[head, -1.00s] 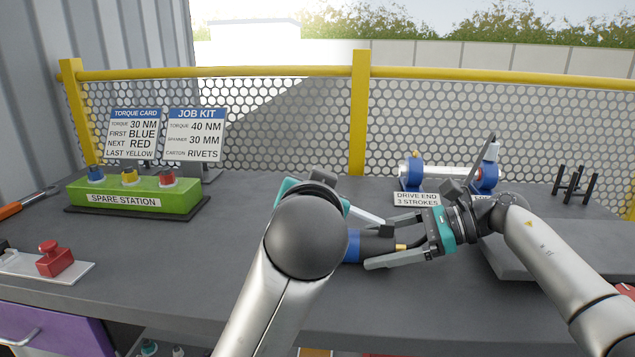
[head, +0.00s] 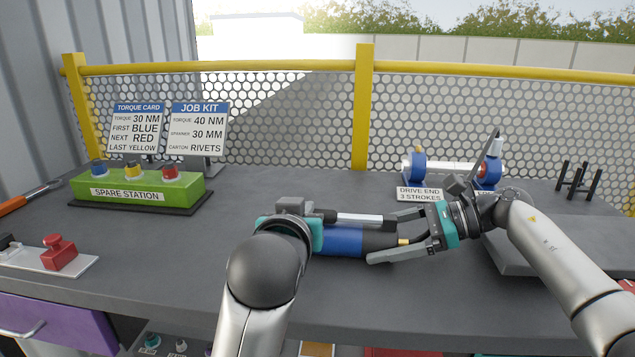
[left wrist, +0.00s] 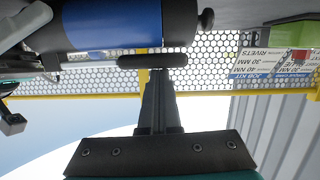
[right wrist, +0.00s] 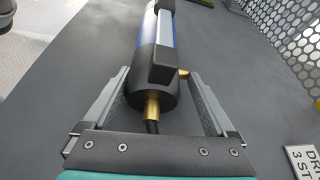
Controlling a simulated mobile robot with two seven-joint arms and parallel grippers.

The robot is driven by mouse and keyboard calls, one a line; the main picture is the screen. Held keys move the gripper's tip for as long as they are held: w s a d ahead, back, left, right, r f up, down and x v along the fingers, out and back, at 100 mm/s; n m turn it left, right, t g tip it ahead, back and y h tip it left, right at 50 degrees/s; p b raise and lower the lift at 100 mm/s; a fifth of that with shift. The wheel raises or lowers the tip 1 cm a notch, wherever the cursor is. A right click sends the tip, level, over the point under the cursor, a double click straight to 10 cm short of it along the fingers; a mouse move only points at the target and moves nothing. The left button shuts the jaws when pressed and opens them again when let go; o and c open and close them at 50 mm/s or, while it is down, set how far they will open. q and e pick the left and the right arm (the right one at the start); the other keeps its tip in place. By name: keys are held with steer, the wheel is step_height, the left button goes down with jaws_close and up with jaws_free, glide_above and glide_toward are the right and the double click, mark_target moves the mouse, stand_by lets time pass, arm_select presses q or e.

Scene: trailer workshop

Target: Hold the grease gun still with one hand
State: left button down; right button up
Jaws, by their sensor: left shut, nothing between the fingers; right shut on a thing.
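The grease gun lies on the bench, with a blue barrel (head: 343,241), a black head (head: 380,241) and a brass fitting. My right gripper (head: 385,243) is shut on the head; in the right wrist view its fingers (right wrist: 158,88) stand either side of the black head (right wrist: 155,98). The pale lever (head: 362,219) lies along the barrel's far side. My left gripper (head: 322,217) is shut and empty near the lever's left end. In the left wrist view its closed fingertips (left wrist: 160,75) are at the lever's black grip (left wrist: 152,61); contact cannot be told.
A green spare station (head: 135,190) and two cards stand at the back left. A red button block (head: 59,253) is at the left. A blue-ended shaft stand (head: 414,168) with a label (head: 418,194) and a black rack (head: 578,181) stand at the back right. Mid-left bench is clear.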

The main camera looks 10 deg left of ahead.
arm_select(q)
step_height(320, 180, up, 10)
stand_by(0.5)
stand_by(0.6)
arm_select(e)
steer(key=o, duration=1)
steer(key=shift+r, duration=0.1)
steer(key=shift+r+p, duration=2.15)
steer(key=shift+r, duration=2.25)
arm_select(q)
step_height(320, 180, up, 4)
steer(key=shift+r, duration=0.1)
steer(key=shift+r+p, duration=0.8)
steer(key=shift+r, duration=0.05)
arm_select(e)
steer(key=v, duration=1.5)
